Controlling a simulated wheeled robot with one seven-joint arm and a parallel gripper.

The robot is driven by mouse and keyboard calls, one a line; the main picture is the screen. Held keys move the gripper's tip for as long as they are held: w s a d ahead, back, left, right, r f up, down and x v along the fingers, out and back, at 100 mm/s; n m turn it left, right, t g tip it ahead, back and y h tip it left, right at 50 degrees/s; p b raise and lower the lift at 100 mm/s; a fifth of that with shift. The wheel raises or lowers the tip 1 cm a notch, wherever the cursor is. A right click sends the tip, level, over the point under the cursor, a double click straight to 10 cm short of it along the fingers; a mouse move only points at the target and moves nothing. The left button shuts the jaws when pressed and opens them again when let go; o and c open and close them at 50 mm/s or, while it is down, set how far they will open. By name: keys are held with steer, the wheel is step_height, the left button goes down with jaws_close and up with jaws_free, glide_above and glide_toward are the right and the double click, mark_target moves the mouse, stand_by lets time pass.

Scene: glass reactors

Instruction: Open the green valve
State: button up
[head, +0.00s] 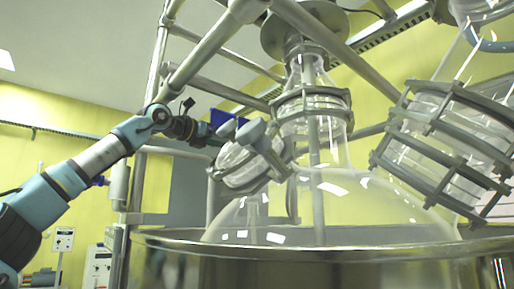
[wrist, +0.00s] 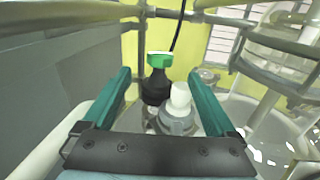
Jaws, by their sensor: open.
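The green valve (wrist: 160,60) shows in the wrist view as a green cap on a black body, just above the picture's middle. My gripper (wrist: 158,73) is open, with one teal finger on each side of the valve. I see a gap between each finger and the valve, and no contact. A white capped fitting (wrist: 180,97) stands close beside the valve, nearer the palm. In the head view my arm reaches in from the left toward the glass reactor (head: 330,205). I cannot make out the green valve there; the gripper end is small and partly hidden.
Metal frame bars (head: 205,55) cross around the reactor's upper part. A caged glass vessel (head: 445,140) hangs at the right. In the wrist view, a grey panel (wrist: 60,75) lies left of the fingers, and pipes run behind the valve. Glassware crowds the right side.

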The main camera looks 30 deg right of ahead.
steer(key=p+x, duration=0.4)
steer(key=x, duration=0.1)
steer(key=p+x, duration=0.2)
steer(key=x, duration=0.1)
steer(key=shift+s+r, duration=0.1)
steer(key=shift+r, duration=0.2)
steer(key=shift+d+f+p, duration=0.1)
steer(key=shift+d+p, duration=0.45)
steer(key=shift+p, duration=0.35)
steer(key=shift+w+d+f+p, duration=0.2)
steer(key=shift+w+d+p, duration=0.1)
steer(key=shift+w+p, duration=0.05)
steer(key=c, duration=1.4)
steer(key=t+b, duration=0.1)
steer(key=b, duration=0.1)
steer(key=n+b, duration=0.1)
steer(key=b, duration=0.1)
steer(key=shift+s+d+f+t+y, duration=0.1)
steer(key=shift+s+f+t+y, duration=0.1)
steer(key=shift+f+t+y, duration=0.2)
steer(key=shift+r+n+t+y+b, duration=0.2)
steer(key=shift+n+t+y+b, duration=0.5)
steer(key=shift+n+t+b, duration=0.4)
